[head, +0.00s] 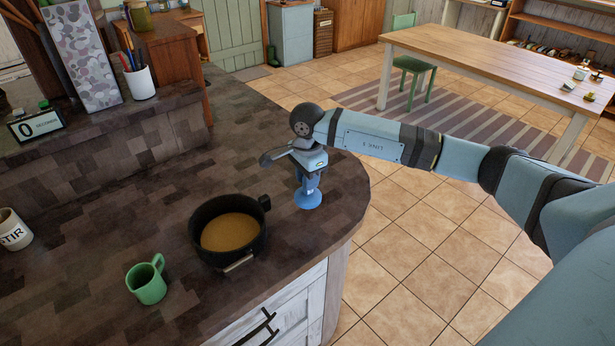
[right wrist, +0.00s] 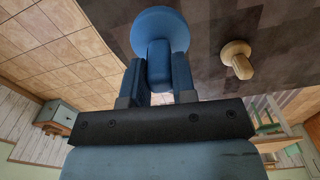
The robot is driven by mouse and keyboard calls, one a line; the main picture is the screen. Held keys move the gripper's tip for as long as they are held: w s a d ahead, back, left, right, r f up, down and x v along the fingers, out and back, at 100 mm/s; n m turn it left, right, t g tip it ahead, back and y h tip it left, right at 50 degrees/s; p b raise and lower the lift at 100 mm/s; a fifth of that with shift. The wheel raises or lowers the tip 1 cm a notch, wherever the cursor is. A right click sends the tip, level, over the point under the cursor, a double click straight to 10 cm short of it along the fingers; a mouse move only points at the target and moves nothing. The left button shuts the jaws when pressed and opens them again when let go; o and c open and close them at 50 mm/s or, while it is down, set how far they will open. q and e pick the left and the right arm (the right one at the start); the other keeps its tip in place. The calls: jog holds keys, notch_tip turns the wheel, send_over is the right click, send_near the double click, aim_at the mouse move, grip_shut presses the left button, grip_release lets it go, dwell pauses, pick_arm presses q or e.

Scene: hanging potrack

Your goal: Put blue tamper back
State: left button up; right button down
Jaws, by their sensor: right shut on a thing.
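My right gripper (head: 308,176) is shut on the blue tamper (head: 308,198) near the rounded right end of the dark counter (head: 120,240). The tamper is upright with its round base down. I cannot tell whether the base touches the counter or hangs just above it. In the right wrist view, the two fingers of my right gripper (right wrist: 160,95) hold the narrow part of the tamper (right wrist: 158,30), and its wide disc shows beyond them. My left gripper is not in view.
A black round container (head: 229,232) with brown contents stands left of the tamper. A green mug (head: 147,280) and a white mug (head: 12,229) are farther left. A small wooden knob-like object (right wrist: 236,58) stands on the counter. The counter's edge is close on the right.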

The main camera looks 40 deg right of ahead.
aim_at(308, 195)
jog(key=shift+f+b, duration=2.15)
jog(key=shift+f, duration=0.75)
jog(key=shift+f, duration=0.25)
jog(key=c, duration=0.8)
grip_release()
jog(key=shift+c, duration=0.2)
jog(key=shift+r, duration=0.1)
